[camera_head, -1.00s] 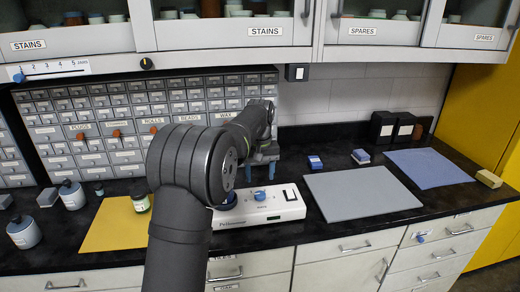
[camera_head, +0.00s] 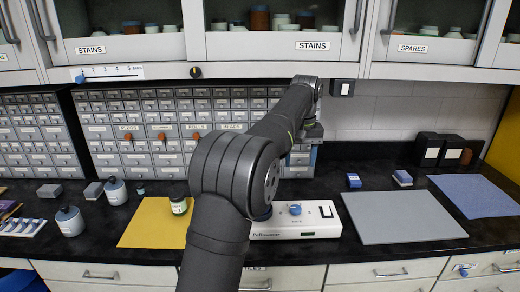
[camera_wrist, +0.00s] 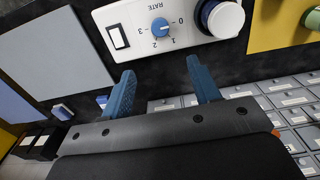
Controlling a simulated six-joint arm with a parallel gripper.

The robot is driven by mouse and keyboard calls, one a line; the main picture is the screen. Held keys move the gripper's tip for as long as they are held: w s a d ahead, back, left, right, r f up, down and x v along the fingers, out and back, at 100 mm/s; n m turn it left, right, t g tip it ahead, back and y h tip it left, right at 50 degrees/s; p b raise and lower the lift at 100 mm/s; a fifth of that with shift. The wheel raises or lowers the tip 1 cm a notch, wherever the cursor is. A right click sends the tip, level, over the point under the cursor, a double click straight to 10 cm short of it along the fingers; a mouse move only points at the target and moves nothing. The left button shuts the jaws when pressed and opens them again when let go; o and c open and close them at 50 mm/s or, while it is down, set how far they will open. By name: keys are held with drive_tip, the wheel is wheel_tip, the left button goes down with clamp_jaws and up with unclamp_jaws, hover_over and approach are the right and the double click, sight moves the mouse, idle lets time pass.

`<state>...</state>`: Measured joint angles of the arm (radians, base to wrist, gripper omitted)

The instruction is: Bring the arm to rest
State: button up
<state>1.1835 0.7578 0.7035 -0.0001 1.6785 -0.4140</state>
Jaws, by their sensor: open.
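My gripper (camera_wrist: 160,76) shows in the wrist view with two blue fingers apart and nothing between them. Beyond the fingertips in that view is a white device with a blue dial (camera_wrist: 160,27) marked RATE. In the head view my arm reaches up and back over the bench, its wrist high in front of the drawer cabinet. My fingers cannot be made out clearly there. The white device (camera_head: 270,231) stands on the black bench, partly hidden behind my arm.
A yellow mat (camera_head: 150,226) with a green jar (camera_head: 179,206) lies left of my arm. A grey mat (camera_head: 400,217) and a blue mat (camera_head: 478,196) lie bare to the right. Drawers (camera_head: 140,135) stand behind, with overhead cabinets (camera_head: 290,45) above.

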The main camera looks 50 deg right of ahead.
sight(296, 208)
wheel_tip(296, 208, down, 18)
drive_tip(key=shift+r, duration=0.2)
idle(0.6)
